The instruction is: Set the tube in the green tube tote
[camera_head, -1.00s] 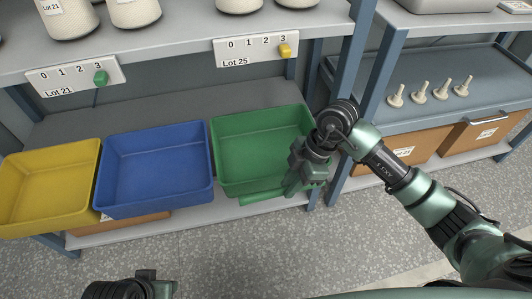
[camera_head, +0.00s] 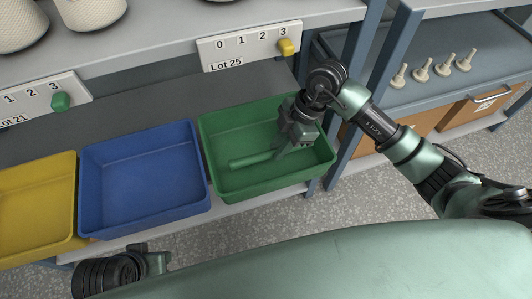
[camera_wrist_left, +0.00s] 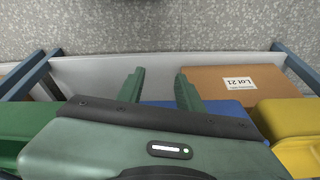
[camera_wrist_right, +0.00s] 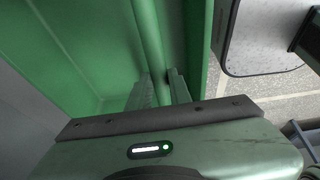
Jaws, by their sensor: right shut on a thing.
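The green tube tote (camera_head: 222,128) stands on the lower shelf, right of the blue tote. My right gripper (camera_head: 281,152) reaches down into it and is shut on the green tube (camera_head: 247,161). The tube lies roughly level inside the tote's walls, low near the bottom; I cannot tell whether it touches the floor. The right wrist view shows the tube (camera_wrist_right: 148,35) running away from the fingers, near a tote wall. My left gripper (camera_wrist_left: 158,82) is open and empty, its fingers apart in the left wrist view, in front of the shelf.
The blue tote (camera_head: 145,215) and yellow tote (camera_head: 35,250) are empty beside the green one. The upper shelf with the Lot 25 board (camera_head: 248,48) overhangs behind. A blue post (camera_head: 347,140) stands just right of the green tote.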

